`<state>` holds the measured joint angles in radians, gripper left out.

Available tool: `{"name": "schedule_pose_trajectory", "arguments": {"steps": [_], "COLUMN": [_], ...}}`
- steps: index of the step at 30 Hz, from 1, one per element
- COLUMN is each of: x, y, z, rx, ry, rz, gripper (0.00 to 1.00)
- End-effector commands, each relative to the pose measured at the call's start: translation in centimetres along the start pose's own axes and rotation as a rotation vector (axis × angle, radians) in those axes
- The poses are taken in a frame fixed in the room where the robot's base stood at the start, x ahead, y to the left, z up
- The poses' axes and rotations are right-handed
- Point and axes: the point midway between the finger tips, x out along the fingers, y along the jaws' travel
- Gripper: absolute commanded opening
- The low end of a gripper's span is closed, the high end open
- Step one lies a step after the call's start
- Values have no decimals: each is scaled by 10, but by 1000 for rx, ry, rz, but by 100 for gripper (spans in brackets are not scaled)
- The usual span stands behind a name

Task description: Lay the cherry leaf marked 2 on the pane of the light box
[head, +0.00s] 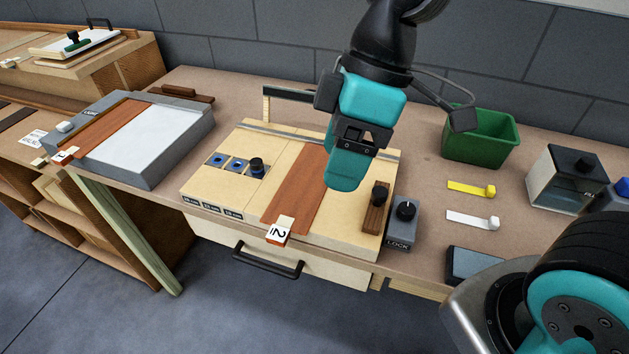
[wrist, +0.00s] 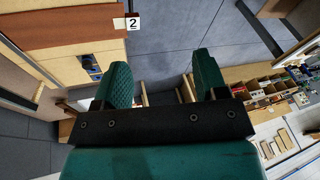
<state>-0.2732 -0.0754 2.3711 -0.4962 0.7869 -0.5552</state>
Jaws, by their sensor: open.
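The cherry leaf marked 2 (head: 300,187) is a long reddish-brown strip lying flat across a pale wooden board (head: 222,188). Its white tag (head: 279,232) hangs at the board's front edge. In the wrist view the leaf (wrist: 70,27) is at the upper left with the tag (wrist: 132,22) at its end. The light box (head: 150,170) stands at the left, grey with a white pane (head: 152,141); another reddish strip (head: 108,132) lies along its left side. My gripper (head: 347,170) is above the board, right of the leaf, open and empty between its fingers (wrist: 160,85).
The board carries blue-marked sockets with a black knob (head: 256,165), and a dark-handled block (head: 376,208). A grey LOCK box (head: 403,222) stands right of it. A green bin (head: 480,138), yellow strip (head: 471,188) and white strip (head: 472,219) are further right. A drawer handle (head: 268,262) juts out below.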

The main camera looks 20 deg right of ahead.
Motion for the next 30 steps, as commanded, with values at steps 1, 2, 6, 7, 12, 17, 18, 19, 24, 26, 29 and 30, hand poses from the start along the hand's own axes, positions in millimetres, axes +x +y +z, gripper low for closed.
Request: {"name": "schedule_pose_trajectory", "arguments": {"steps": [1, 2, 6, 7, 12, 17, 18, 19, 24, 26, 29, 30], "x": [-5, -4, 3, 6, 20, 32, 36, 40, 76, 89, 111, 119], "y": [12, 20, 54, 60, 86, 94, 94, 93, 86, 84, 80, 79], "z": [-12, -18, -40, -44, -57, -60, -59, -59, -53, -51, -47, -46], "rx": [-141, -239, -669, -751, -1096, -1229, -1239, -1243, -1244, -1242, -1242, -1242], "ry": [-22, -31, -53, -54, -41, -30, -29, -28, -30, -29, -30, -29], "rz": [-29, -44, -123, -139, -211, -241, -244, -245, -249, -247, -248, -247], "gripper": [66, 66, 66, 66, 66, 66, 66, 66, 66, 66, 66, 66]}}
